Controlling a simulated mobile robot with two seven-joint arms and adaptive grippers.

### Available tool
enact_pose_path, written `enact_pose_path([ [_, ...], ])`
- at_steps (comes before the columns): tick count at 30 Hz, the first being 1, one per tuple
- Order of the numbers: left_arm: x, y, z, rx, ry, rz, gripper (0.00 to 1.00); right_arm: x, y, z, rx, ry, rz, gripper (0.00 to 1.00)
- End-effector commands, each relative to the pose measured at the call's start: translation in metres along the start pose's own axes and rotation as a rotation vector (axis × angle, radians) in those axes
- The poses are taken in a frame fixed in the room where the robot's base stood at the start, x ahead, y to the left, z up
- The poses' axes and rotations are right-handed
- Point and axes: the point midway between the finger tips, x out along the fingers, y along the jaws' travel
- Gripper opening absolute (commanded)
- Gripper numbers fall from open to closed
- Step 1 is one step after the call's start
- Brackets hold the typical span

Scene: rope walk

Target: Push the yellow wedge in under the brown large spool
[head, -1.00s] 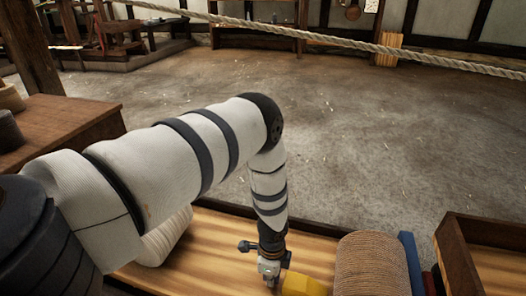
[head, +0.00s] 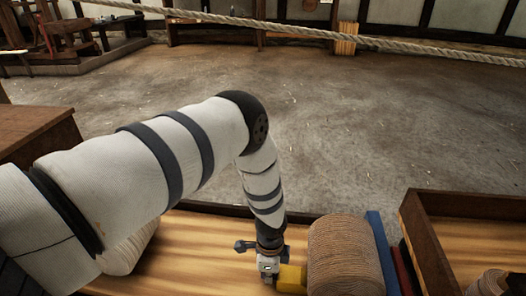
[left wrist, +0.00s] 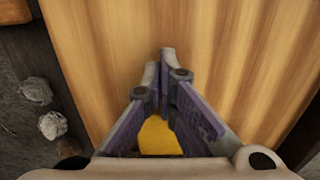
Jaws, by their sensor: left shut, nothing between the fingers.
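The yellow wedge (head: 291,279) lies on the wooden table top, between my left gripper and the brown large spool (head: 345,258). Its right end meets the spool's left side in the head view; whether it reaches underneath is hidden. My left gripper (head: 268,272) points down at the wedge's left end and looks in contact with it. In the left wrist view the fingers (left wrist: 165,58) are shut together with nothing between them, and part of the wedge (left wrist: 161,138) shows yellow behind them. My right gripper is not in view.
A blue slab (head: 381,252) and a red one (head: 402,268) stand right of the spool, beside a wooden crate (head: 430,240). A cream ribbed roll (head: 132,252) lies at the left, partly behind my arm. A rope (head: 300,30) stretches across the background.

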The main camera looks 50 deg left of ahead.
Motion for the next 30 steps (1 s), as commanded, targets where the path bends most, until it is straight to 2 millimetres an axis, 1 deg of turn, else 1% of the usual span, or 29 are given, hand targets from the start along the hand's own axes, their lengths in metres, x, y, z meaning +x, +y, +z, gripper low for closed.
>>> enact_pose_path([
  [5,-0.001,0.000,-0.003,0.002,0.006,-0.002,0.00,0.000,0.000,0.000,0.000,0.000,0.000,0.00],
  [8,-0.011,-0.001,-0.004,0.002,0.008,-0.004,0.00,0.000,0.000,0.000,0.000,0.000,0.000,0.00],
  [11,-0.035,-0.002,-0.004,0.002,0.009,-0.005,0.00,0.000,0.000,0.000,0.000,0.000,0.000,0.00],
  [15,-0.075,-0.002,-0.003,0.001,0.007,-0.005,0.00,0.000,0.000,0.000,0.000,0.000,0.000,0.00],
  [18,-0.097,-0.001,-0.002,0.001,0.006,-0.004,0.00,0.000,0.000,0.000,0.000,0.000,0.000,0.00],
  [21,-0.112,-0.001,-0.001,0.000,0.003,-0.002,0.00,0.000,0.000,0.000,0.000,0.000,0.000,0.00],
  [24,-0.119,0.000,0.000,0.000,0.002,-0.001,0.00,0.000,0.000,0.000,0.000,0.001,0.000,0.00],
  [30,-0.120,0.000,0.001,0.000,0.000,0.000,0.00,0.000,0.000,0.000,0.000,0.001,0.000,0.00],
])
